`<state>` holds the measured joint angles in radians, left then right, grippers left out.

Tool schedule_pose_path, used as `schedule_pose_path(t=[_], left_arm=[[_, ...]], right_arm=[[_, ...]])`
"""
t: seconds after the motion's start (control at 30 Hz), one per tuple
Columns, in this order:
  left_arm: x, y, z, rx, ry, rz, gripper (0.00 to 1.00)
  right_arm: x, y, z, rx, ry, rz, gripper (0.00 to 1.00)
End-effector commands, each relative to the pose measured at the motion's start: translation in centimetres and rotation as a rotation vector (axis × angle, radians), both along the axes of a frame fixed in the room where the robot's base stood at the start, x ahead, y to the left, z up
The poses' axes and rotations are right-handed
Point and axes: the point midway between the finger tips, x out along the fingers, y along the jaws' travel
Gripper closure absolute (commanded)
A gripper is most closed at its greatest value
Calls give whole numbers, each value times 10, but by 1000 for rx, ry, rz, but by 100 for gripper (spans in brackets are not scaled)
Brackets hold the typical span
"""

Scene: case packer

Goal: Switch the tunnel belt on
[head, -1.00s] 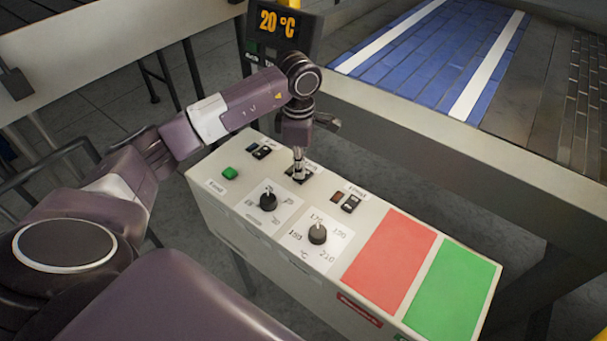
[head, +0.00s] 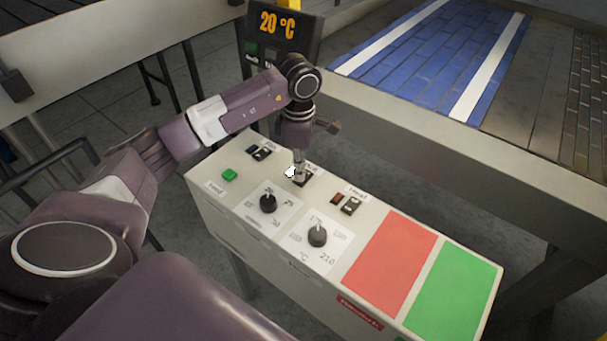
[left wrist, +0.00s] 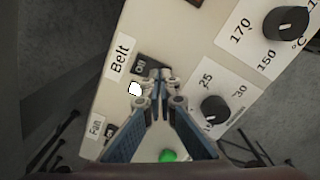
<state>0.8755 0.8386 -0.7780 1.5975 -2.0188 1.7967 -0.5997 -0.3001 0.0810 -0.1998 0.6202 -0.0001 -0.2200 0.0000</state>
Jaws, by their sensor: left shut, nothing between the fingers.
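The tunnel belt (head: 435,45) is blue with white stripes. My right gripper is not in view.
The control box also carries a Fan switch (head: 262,153), a Heat switch (head: 350,205), a green button (head: 230,174) and two black knobs (head: 268,203) (head: 317,236). Red (head: 390,262) and green (head: 453,293) panels lie on its right. A display (head: 278,25) reads 20 °C.

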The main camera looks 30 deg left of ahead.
Motion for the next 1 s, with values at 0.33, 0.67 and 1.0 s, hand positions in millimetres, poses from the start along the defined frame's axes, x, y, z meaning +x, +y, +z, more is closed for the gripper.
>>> schedule_pose_path(t=[0.33, 0.67, 1.0], left_arm=[[0, 0, 31, 0, -1, 1, 100], [0, 0, 58, 1, 0, 0, 100], [0, 0, 63, 0, 0, 0, 100]], right_arm=[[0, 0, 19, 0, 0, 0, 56], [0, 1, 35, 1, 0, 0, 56], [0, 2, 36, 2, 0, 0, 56]])
